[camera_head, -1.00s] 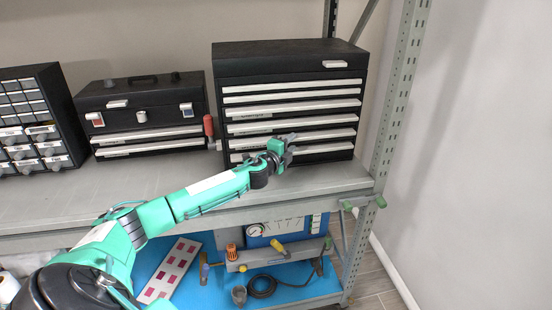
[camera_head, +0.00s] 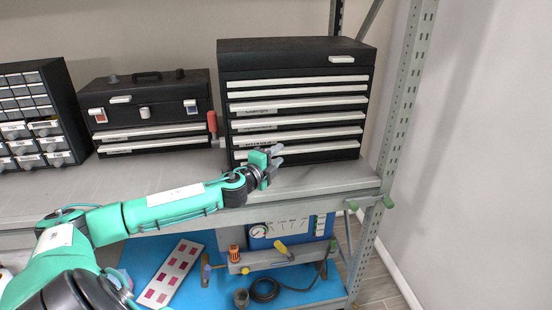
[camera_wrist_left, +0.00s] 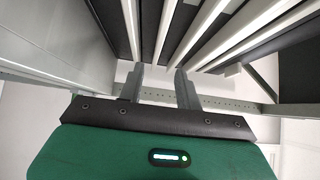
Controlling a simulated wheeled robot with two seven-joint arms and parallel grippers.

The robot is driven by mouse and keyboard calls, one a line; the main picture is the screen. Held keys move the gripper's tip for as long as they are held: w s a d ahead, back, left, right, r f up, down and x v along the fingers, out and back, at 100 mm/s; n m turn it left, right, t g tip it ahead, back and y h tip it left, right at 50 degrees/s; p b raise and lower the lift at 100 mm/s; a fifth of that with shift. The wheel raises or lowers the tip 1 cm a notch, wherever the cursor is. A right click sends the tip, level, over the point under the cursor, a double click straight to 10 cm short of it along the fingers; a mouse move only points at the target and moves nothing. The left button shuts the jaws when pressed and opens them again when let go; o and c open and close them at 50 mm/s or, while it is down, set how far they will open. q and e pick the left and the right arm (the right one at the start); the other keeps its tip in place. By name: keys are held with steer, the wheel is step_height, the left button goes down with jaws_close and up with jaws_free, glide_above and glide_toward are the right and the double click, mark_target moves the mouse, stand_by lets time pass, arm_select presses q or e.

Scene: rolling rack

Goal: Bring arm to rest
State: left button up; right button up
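My left arm comes in from the lower left in the head view, teal and outstretched over the shelf's front. My left gripper (camera_head: 274,162) is in front of the lower drawers of the large black tool chest (camera_head: 296,57). In the left wrist view its two grey fingers (camera_wrist_left: 158,84) stand apart with nothing between them. The white drawer fronts (camera_wrist_left: 200,35) show beyond the fingertips. I cannot tell from the head view how close the fingers are to the chest. My right gripper does not show.
The chest stands on a grey shelf (camera_head: 110,187) beside a smaller black toolbox (camera_head: 148,101) and a drawer cabinet (camera_head: 30,112). A perforated rack post (camera_head: 407,95) rises at the right. A lower blue shelf (camera_head: 318,290) holds several tools. A bare wall lies right.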

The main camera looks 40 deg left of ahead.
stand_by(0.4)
arm_select(q)
steer(key=s+d+f+n+g+y, duration=0.1)
steer(key=s+d+f+n+g, duration=0.2)
steer(key=s+d+f+n, duration=0.35)
steer(key=s+d+f+n+g+y, duration=0.1)
steer(key=s+d+f+n+g, duration=0.2)
steer(key=s+d+f, duration=0.7)
steer(key=s+d+f+n+g+h, duration=0.2)
steer(key=s+d+f+n+g, duration=0.15)
steer(key=s, duration=0.75)
steer(key=s+d+f+n+g+h, duration=0.15)
steer(key=s+d+f+g, duration=0.35)
steer(key=s, duration=0.5)
step_height(320, 180, down, 30)
steer(key=g, duration=0.1)
steer(key=s+a+f+g, duration=0.1)
steer(key=s+a+f, duration=0.2)
steer(key=s+f, duration=1.6)
steer(key=shift+s+f, duration=0.25)
steer(key=shift+f, duration=0.45)
